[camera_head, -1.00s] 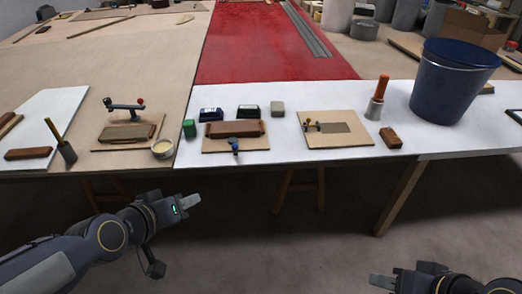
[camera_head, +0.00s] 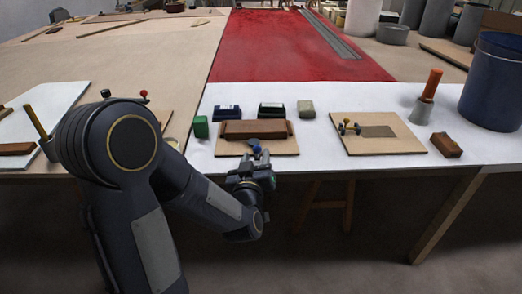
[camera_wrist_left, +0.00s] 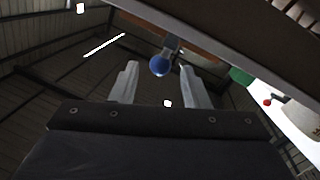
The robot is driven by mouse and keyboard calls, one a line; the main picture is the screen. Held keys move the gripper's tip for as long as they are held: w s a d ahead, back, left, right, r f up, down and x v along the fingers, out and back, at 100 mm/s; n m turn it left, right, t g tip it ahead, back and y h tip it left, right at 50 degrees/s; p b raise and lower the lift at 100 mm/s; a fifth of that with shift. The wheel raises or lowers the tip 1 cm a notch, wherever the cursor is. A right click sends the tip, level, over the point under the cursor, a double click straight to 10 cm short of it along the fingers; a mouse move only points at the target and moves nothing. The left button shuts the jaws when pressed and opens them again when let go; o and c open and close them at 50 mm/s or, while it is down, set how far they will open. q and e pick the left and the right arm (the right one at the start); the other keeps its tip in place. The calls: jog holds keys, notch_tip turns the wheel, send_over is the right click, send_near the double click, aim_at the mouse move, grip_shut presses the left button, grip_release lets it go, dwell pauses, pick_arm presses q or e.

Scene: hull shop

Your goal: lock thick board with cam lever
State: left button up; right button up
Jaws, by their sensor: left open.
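A thick brown board (camera_head: 256,130) lies on a light wooden base plate (camera_head: 228,148) near the table's front edge. A cam lever with a blue knob (camera_head: 253,144) sticks out at the board's front side. My left gripper (camera_head: 258,160) is open just in front of the lever, at the table edge. In the left wrist view the blue knob (camera_wrist_left: 160,66) appears between the two spread fingertips, with no visible contact. How deep it sits between them I cannot tell. My right gripper is not in view.
A second base plate (camera_head: 410,144) with a small lever stands right. My left arm partly hides another fixture with a red knob (camera_head: 144,93).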

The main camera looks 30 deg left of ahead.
aim_at(257, 152)
pick_arm(q)
jog(key=x, duration=0.4)
grip_shut()
